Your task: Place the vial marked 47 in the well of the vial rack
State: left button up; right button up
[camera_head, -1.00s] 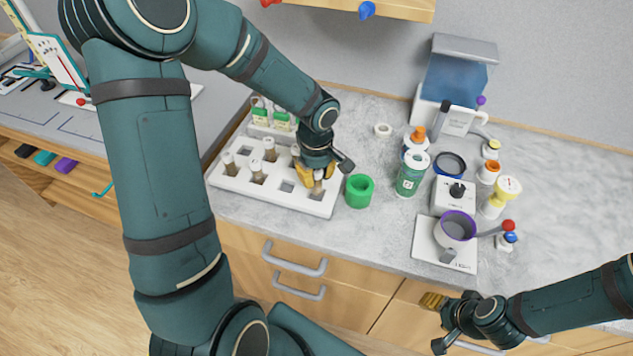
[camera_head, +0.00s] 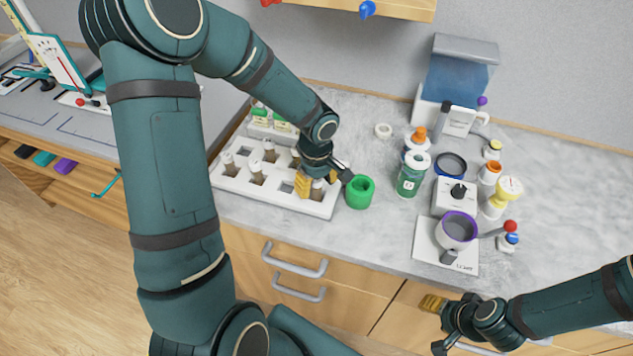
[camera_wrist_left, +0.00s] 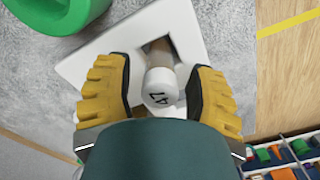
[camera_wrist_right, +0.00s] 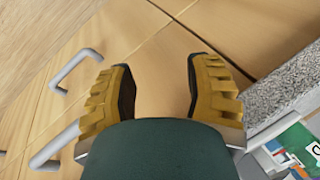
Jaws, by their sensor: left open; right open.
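The vial marked 47 (camera_wrist_left: 161,86) has a white cap with dark digits. It stands in the front right well of the white vial rack (camera_head: 229,185), its lower part inside the square opening. In the head view the vial (camera_head: 317,187) is partly hidden by my left gripper. My left gripper (camera_head: 318,182) is open around the vial, with yellow fingers on both sides; the left wrist view shows gaps between the fingers (camera_wrist_left: 159,97) and the cap. My right gripper (camera_head: 435,324) is open and empty in front of the drawers.
Several other vials (camera_head: 256,172) stand in the rack. A green ring-shaped holder (camera_head: 360,191) is close to the rack's right end. A green-labelled jar (camera_head: 411,174), a scale (camera_head: 430,245) and bottles stand further right. The counter's far right is clear.

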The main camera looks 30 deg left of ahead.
pick_arm(q)
jog(key=shift+r, duration=0.15)
notch_tip(320, 180, up, 12)
jog(key=p, duration=0.1)
jog(key=shift+p, duration=0.35)
dwell(0.4)
